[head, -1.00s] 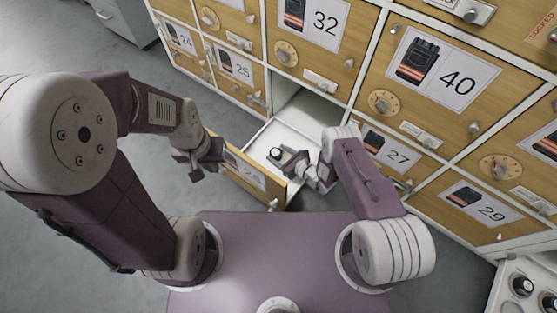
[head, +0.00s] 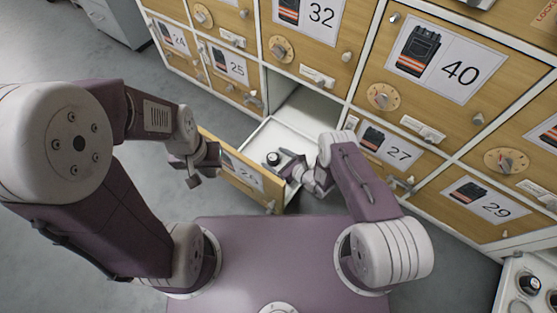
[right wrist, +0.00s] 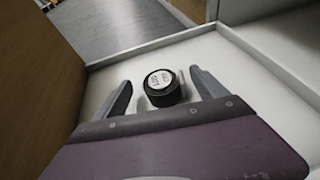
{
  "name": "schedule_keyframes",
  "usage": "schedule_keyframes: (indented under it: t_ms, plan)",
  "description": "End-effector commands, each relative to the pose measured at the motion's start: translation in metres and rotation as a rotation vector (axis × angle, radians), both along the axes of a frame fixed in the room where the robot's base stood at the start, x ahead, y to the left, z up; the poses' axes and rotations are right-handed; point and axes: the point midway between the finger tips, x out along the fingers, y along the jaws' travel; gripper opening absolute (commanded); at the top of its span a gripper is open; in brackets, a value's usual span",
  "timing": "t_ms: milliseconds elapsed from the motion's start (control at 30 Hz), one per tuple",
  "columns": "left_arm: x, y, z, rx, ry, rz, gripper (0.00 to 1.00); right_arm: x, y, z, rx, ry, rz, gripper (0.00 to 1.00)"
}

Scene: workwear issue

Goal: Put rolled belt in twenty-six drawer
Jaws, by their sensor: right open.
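The rolled belt (head: 273,158) is a small black roll with a white round label on top. It sits on the white floor of the pulled-out drawer (head: 262,134), whose wooden front has a label with a number hard to read. My right gripper (head: 290,162) is open inside the drawer. In the right wrist view the belt (right wrist: 163,88) lies just beyond and between its two spread fingers (right wrist: 163,92), with a gap on both sides. My left gripper (head: 203,170) is by the left end of the drawer front; its jaw opening is unclear.
The closed drawers labelled 25 (head: 232,66), 27 (head: 392,150), 32 (head: 308,25) and 40 (head: 440,65) surround the open one. A box with knobs (head: 528,290) stands at the lower right. Grey floor is clear at the left.

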Motion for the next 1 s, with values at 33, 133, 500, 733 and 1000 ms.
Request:
schedule_keyframes:
  t_ms: [33,133,500,733,1000]
  plan:
    - [0.000,0.000,0.007,0.000,0.000,0.000,0.00,-0.001,-0.001,0.007,0.000,0.000,-0.001,0.82]
    - [0.000,0.000,0.022,0.000,0.000,0.000,0.00,-0.012,-0.013,0.016,0.000,0.004,-0.003,0.82]
    - [0.000,0.000,0.076,0.000,0.000,0.000,0.00,-0.067,-0.069,0.047,0.000,0.003,-0.006,0.82]
    - [0.000,0.000,0.081,0.000,0.000,0.000,0.00,-0.079,-0.079,0.049,0.000,0.000,0.000,0.82]
    - [0.000,0.000,0.080,0.000,0.000,0.000,0.00,-0.073,-0.070,0.064,0.002,-0.011,0.068,0.82]
